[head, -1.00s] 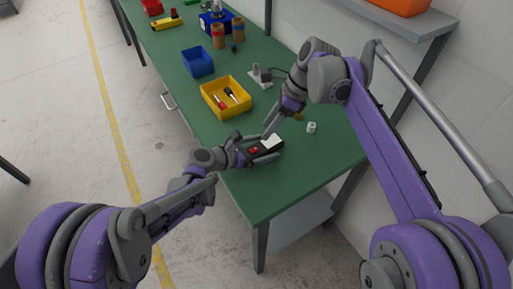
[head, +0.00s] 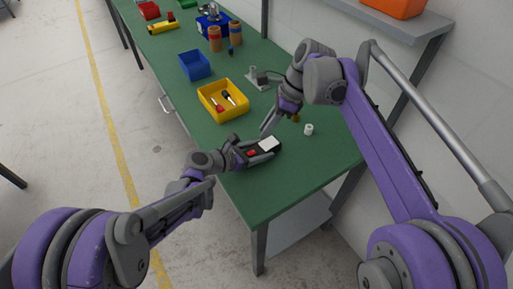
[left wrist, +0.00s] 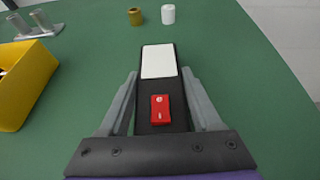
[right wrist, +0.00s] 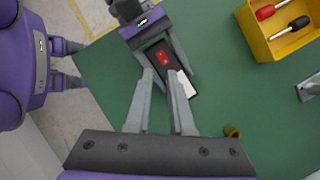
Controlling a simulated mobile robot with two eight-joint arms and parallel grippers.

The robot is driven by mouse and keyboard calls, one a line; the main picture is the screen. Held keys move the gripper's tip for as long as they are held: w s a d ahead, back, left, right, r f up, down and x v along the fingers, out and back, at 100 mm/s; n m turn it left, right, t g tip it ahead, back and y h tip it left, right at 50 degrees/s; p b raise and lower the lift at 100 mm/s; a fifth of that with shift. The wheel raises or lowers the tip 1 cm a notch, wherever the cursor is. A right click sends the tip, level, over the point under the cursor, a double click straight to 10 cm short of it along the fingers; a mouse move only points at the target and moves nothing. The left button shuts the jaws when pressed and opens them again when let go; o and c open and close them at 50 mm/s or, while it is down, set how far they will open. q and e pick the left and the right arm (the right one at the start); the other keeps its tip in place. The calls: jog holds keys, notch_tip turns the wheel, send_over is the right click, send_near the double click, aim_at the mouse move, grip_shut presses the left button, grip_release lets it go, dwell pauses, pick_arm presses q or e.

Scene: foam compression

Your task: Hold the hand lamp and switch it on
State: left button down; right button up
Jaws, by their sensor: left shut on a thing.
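The hand lamp (head: 262,148) is a black bar with a white panel and a red switch (left wrist: 160,108). It is just over the near end of the green table. My left gripper (left wrist: 158,85) is shut on it, one finger along each side, with switch and panel facing up. Whether the white panel is lit I cannot tell. My right gripper (head: 266,126) is empty, its fingertips just beyond the lamp in the head view. In the right wrist view its fingers (right wrist: 162,78) are a narrow gap apart, close to the red switch and white panel (right wrist: 186,86).
On the green table (head: 290,185), a yellow bin (head: 203,104) holds screwdrivers, with a blue bin (head: 194,67) behind it. A white cylinder (head: 308,130) and a small brass piece (left wrist: 135,16) stand beyond the lamp. A metal bracket (head: 256,80) stands farther back.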

jog(key=shift+a+r+n, duration=0.15)
jog(key=shift+n, duration=0.65)
jog(key=shift+c, duration=1.2)
jog(key=n, duration=0.3)
jog(key=r+n, duration=0.1)
jog(key=shift+w+a+h, duration=0.2)
jog(key=shift+a+h, duration=0.2)
grip_shut()
jog(key=r+n+h, duration=0.1)
jog(key=n, duration=0.5)
jog(key=a+r+n+h, duration=0.1)
jog(key=r+n, duration=0.1)
jog(key=n, duration=0.5)
jog(key=a+r+n+h, duration=0.1)
jog(key=r+n, duration=0.1)
jog(key=n, duration=0.5)
jog(key=shift+w+a, duration=0.1)
jog(key=shift+a, duration=0.1)
jog(key=shift+f, duration=0.1)
